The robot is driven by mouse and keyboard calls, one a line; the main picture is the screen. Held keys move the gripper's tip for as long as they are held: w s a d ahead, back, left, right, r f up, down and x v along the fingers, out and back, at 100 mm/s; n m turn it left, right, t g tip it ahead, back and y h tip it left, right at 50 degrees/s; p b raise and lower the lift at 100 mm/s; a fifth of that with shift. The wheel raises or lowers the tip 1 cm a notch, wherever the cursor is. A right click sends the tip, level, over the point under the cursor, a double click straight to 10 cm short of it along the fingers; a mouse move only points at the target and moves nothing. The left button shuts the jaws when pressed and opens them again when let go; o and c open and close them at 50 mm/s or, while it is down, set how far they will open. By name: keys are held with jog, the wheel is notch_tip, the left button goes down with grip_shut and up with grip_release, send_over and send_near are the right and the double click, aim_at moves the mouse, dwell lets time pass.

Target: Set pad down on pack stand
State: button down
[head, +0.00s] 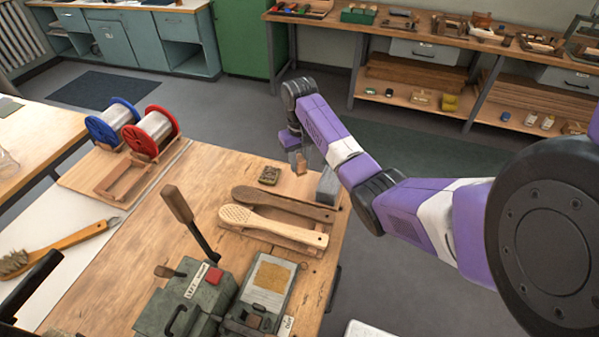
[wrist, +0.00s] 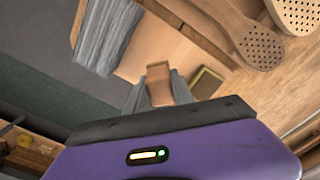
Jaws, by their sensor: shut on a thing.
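My gripper (head: 300,165) is shut on a small brown block (wrist: 158,84), taken to be the pad. In the head view the gripper hangs above the far right part of the workbench, just left of a grey bristle bundle (head: 328,186). The bundle (wrist: 108,36) lies up and left of the block there, beside a pale board (wrist: 155,42). I cannot tell for certain which part is the pack stand; it may be the wood under the bundle. Contact below the block is not visible.
A small dark-edged piece (head: 269,175) lies left of my gripper. Two brush boards, one perforated (head: 272,225), lie on a wooden rack in front. An upright lever (head: 178,207) and green machine (head: 185,300) stand nearer. An empty wooden frame (head: 125,180) is at left.

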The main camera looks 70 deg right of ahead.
aim_at(299, 172)
jog(key=shift+f, duration=2.3)
jog(key=shift+f, duration=0.1)
jog(key=c, duration=1.1)
grip_release()
notch_tip(299, 172, up, 12)
jog(key=shift+r, duration=0.15)
